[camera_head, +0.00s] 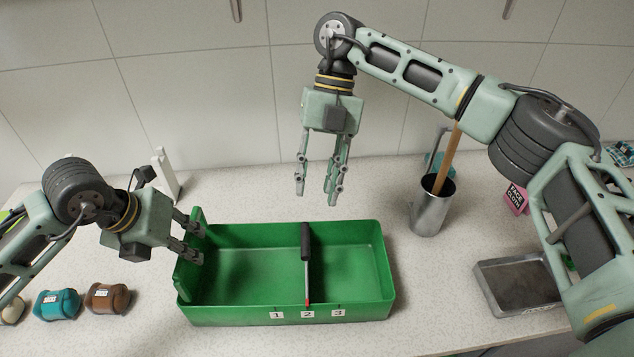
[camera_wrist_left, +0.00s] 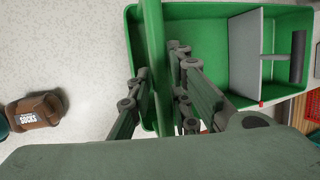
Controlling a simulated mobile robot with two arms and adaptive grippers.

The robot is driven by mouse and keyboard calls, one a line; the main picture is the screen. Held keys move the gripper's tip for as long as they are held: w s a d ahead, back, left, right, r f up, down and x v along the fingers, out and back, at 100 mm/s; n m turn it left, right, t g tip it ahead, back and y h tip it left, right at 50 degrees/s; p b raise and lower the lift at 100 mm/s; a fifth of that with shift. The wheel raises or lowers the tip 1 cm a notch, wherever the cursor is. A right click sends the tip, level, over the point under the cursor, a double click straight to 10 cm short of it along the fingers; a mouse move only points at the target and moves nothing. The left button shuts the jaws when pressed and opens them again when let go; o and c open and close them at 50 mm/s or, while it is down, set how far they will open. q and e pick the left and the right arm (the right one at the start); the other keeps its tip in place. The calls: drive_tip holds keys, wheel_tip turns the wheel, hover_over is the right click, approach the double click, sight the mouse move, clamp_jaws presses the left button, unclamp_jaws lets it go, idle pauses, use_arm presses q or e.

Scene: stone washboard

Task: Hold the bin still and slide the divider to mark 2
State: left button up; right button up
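The green bin (camera_head: 350,312) stands on the counter with white labels 1, 2 and 3 along its front; it also shows in the left wrist view (camera_wrist_left: 215,10). Inside, an upright grey divider (camera_wrist_left: 243,55) with a black handle (camera_head: 305,241) crosses from back to front. Its red tip (camera_head: 308,302) lines up with label 2. My left gripper (camera_head: 196,243) has its fingers on both sides of the bin's raised left end wall (camera_wrist_left: 155,60) and looks shut on it. My right gripper (camera_head: 318,193) is open and empty, above and behind the bin near the handle.
A metal cup (camera_head: 430,210) with a wooden stick stands right of the bin, and a grey metal tray (camera_head: 518,282) lies farther right. A pink face cloth box (camera_head: 515,198) is behind it. Teal (camera_head: 57,304) and brown (camera_head: 107,298) rolls lie at left.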

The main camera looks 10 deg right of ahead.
use_arm(q)
drive_tip(key=o, duration=0.4)
drive_tip(key=shift+w+a, duration=0.1)
drive_tip(key=shift+w, duration=0.1)
drive_tip(key=shift+o, duration=0.2)
drive_tip(key=shift+r, duration=0.15)
